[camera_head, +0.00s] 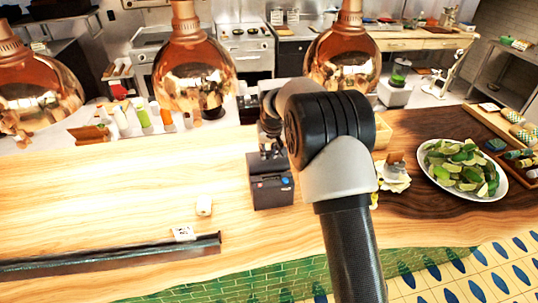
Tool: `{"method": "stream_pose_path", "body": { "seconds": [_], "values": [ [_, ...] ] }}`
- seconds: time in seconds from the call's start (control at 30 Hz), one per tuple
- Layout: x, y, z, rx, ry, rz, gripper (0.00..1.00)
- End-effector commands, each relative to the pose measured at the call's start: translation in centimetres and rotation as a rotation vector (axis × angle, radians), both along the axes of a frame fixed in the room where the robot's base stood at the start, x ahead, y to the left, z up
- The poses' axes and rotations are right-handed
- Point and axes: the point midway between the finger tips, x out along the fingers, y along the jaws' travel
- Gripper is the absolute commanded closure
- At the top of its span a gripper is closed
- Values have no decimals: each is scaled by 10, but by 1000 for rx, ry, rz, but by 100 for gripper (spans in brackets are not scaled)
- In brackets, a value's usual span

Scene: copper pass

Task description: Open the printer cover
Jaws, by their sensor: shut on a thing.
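The printer (271,192) is a small black box on the wooden counter, just left of my arm. Its front shows a small blue mark and a small red one. My gripper (269,152) is at the top of the printer and shut on its cover (262,160). The fingertips are small and dark here, so the exact grip is hard to see. How far the cover is raised cannot be told. My arm hides the counter to the right of the printer.
Copper lamps (195,72) hang above the counter's far side. A white roll (204,205) and a dark rail (110,258) lie left of the printer. A plate of limes (463,170) stands right. The left counter is mostly clear.

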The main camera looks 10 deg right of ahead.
Motion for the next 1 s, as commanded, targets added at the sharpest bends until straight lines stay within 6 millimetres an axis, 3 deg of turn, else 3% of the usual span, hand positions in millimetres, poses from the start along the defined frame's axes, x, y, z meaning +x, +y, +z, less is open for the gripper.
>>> {"method": "stream_pose_path", "body": {
  "seconds": [0.2,0.23,0.53,0.87,1.0],
  "values": [
    [1,0,0,0,-4,0,100],
    [1,0,0,0,-4,0,79],
    [0,0,-1,0,-1,0,59],
    [0,0,-1,0,0,0,58],
    [-4,0,11,0,-4,0,58]
  ]
}}
